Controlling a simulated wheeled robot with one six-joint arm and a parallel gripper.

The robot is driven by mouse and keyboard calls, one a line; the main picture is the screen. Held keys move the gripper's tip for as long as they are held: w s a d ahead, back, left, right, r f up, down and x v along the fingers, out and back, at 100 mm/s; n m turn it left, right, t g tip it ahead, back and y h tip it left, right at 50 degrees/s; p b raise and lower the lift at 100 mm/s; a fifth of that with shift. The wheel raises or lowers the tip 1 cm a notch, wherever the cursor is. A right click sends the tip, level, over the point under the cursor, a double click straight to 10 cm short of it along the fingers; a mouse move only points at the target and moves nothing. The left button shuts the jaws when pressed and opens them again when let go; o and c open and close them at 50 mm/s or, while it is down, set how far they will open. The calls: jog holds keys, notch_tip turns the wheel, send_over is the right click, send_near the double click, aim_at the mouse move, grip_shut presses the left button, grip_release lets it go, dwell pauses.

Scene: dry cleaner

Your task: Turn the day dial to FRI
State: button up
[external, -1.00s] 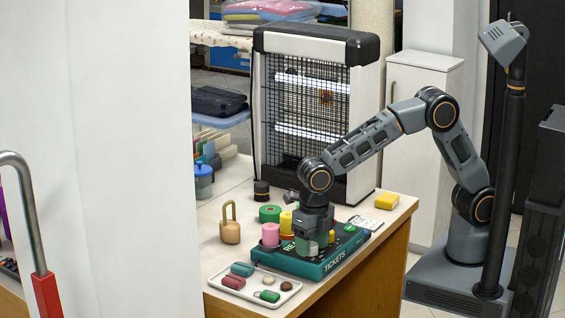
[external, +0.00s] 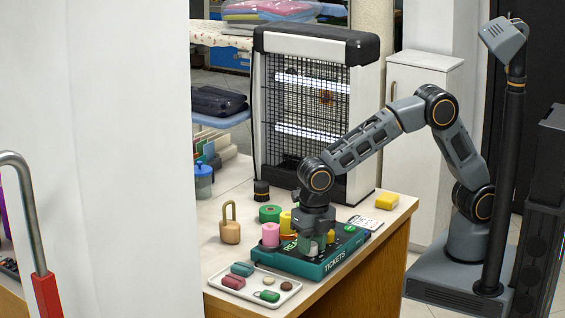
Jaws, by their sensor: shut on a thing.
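A small yellow piece (external: 331,236) shows just right of the fingers.
A pink roll (external: 270,235) and a green roll (external: 270,214) stand left of my gripper. A tan padlock (external: 230,225) stands further left. A white tray (external: 284,296) with several small pieces lies in front. A yellow block (external: 387,200) is at the right, and a caged lamp unit (external: 369,123) stands behind.

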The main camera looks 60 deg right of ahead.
jog(key=m+p, duration=0.1)
jog(key=m, duration=0.3)
jog(key=shift+m, duration=0.4)
jog(key=m+p, duration=0.1)
jog(key=m, duration=0.2)
jog(key=shift+a+m, duration=0.1)
jog(key=shift+m, duration=0.2)
jog(key=m+p, duration=0.1)
jog(key=m, duration=0.7)
jog(key=shift+w+h, duration=0.1)
jog(key=shift+h, duration=0.2)
jog(key=m+p, duration=0.1)
jog(key=m, duration=0.3)
jog(key=shift+m, duration=0.3)
jog(key=m, duration=0.3)
jog(key=shift+w+m, duration=0.1)
jog(key=shift+m, duration=0.3)
jog(key=m, duration=0.4)
jog(key=shift+p, duration=0.35)
jog(key=shift+m, duration=2.2)
